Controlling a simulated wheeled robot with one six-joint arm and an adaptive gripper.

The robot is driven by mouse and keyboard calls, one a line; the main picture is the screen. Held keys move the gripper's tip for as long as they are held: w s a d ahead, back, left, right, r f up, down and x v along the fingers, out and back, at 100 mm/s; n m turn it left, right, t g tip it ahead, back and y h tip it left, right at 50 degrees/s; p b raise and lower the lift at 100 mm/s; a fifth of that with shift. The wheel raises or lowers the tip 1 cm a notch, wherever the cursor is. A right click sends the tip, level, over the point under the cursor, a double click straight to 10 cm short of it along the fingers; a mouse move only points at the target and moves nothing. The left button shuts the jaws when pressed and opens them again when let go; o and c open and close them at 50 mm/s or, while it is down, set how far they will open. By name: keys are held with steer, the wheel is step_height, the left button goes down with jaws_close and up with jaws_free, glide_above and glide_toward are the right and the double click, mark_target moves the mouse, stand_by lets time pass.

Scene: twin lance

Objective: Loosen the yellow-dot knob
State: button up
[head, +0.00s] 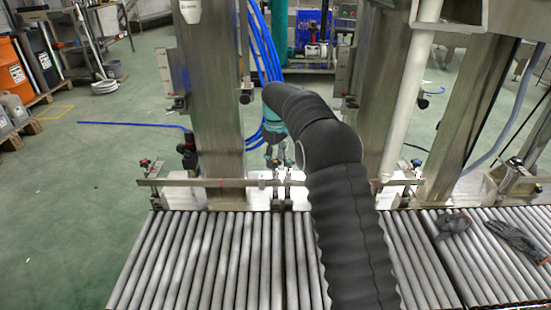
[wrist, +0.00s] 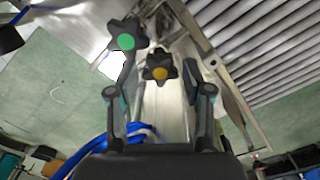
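The yellow-dot knob (wrist: 160,72) is a black star-shaped knob with a yellow centre; it shows in the wrist view between my fingers. My gripper (wrist: 158,72) is open, with one finger on each side of this knob and no clear contact. Depth between the fingertips and the knob is hard to judge. A similar black knob with a green dot (wrist: 127,42) is just up and left, close to the left finger. In the head view my gripper (head: 277,158) is by the guide rail, partly behind my dark arm; the knob's dot cannot be made out there.
A metal guide rail (head: 220,182) runs along the far side of the roller conveyor (head: 180,260). Steel posts (head: 212,100) stand behind it. Blue hoses (wrist: 92,148) hang near my gripper. Grey gloves (head: 515,240) lie on the rollers at right.

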mark_target(276, 161)
steer(key=c, duration=0.7)
steer(key=shift+n, duration=3)
steer(key=o, duration=1.2)
step_height(276, 161, up, 12)
